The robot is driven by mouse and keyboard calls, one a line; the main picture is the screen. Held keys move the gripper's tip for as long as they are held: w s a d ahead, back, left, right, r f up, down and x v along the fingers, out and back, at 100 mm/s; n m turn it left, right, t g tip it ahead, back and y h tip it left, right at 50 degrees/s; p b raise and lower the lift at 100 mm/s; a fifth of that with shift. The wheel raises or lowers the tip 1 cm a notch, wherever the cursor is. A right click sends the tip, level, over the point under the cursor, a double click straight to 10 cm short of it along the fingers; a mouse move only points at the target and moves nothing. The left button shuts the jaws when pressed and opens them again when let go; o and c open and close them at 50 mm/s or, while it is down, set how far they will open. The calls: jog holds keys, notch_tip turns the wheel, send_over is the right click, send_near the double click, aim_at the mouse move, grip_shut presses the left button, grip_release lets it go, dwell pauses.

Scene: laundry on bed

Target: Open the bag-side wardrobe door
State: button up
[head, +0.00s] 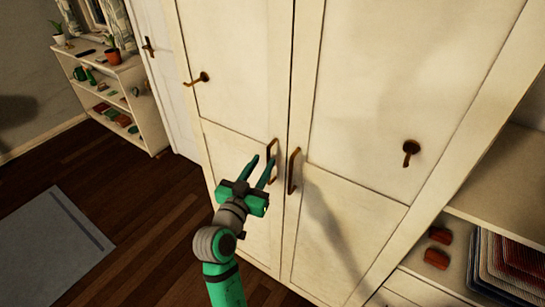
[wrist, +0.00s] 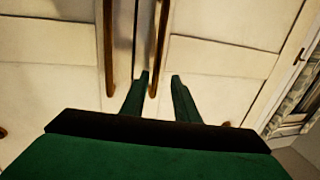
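The cream wardrobe has two doors that look shut, with upright bronze handles on either side of the middle seam. In the head view, the left door's handle (head: 271,160) and the right door's handle (head: 292,171) stand close together. My gripper (head: 258,168) is open in front of the left door, its fingertips at the left handle. In the wrist view the picture seems turned over; the left door's handle (wrist: 158,45) lines up with the gap between my fingers (wrist: 160,76). Contact cannot be told. The other handle (wrist: 108,45) is outside the fingers. No bag is in view.
Bronze hooks stick out from the left door (head: 196,79) and right door (head: 410,150). Open shelves with folded cloth (head: 505,265) stand at right. A low shelf unit (head: 150,115) and a white room door (head: 165,70) are at left. The wooden floor (head: 150,215) is clear beside a grey rug (head: 50,250).

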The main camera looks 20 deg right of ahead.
aim_at(268, 159)
jog(key=shift+s+d+x, duration=0.1)
jog(key=shift+d+x, duration=0.05)
jog(key=shift+x, duration=0.8)
jog(key=shift+s+d+x, duration=0.15)
jog(key=shift+x, duration=0.8)
